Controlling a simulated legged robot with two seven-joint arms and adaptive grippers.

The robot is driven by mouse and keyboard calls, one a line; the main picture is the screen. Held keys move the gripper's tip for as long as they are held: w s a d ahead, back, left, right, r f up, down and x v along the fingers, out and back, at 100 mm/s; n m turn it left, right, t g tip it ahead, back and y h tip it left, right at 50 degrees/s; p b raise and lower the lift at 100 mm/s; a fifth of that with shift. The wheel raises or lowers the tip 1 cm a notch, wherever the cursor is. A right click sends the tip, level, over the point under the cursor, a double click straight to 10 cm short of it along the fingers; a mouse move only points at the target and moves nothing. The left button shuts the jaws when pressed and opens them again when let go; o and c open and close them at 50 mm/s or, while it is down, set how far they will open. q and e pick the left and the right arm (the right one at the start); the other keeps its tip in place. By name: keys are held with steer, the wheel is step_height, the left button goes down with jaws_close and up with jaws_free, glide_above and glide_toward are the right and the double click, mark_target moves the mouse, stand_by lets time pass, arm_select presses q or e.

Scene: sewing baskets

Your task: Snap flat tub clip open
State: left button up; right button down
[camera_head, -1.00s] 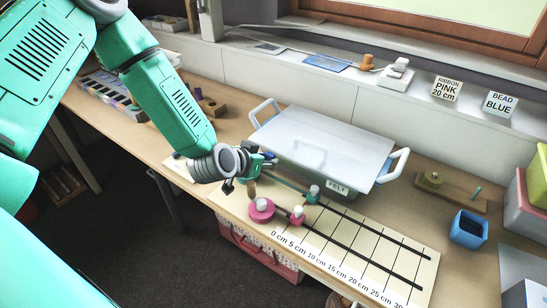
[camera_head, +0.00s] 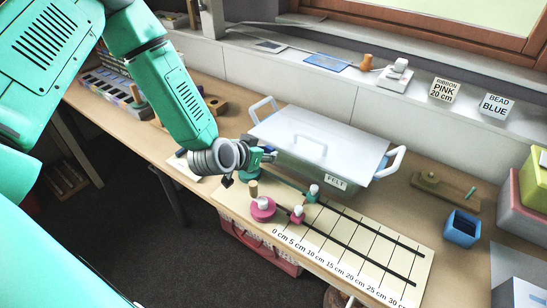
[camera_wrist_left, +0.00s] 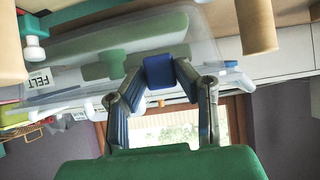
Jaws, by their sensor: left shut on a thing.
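The flat tub (camera_head: 310,168) is a translucent box with a pale clear lid (camera_head: 325,138) and a FELT label (camera_head: 336,182). It stands at the back of the table against the wall. My left gripper (camera_head: 268,154) is at the tub's near left side. In the left wrist view, its two fingers (camera_wrist_left: 158,75) are shut on a small blue clip (camera_wrist_left: 158,70), with the tub's clear wall and green felt (camera_wrist_left: 120,50) behind. The lid appears down on the tub. Whether the clip has turned cannot be told. My right gripper is out of view.
A measuring board (camera_head: 345,240) with pink (camera_head: 262,208) and green spools lies in front of the tub. A blue cup (camera_head: 463,228) and a wooden block (camera_head: 440,188) stand to the right. Stacked boxes (camera_head: 525,200) fill the right edge.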

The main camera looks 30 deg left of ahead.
arm_select(q)
steer(key=shift+r, duration=0.1)
steer(key=o, duration=0.9)
steer(key=shift+c, duration=0.2)
steer(key=p+v, duration=0.3)
steer(key=v, duration=0.1)
steer(key=shift+s+r, duration=0.25)
steer(key=shift+s, duration=0.05)
steer(key=shift+p+v, duration=0.7)
steer(key=shift+v, duration=0.4)
steer(key=shift+s+f, duration=0.1)
steer(key=shift+s, duration=0.05)
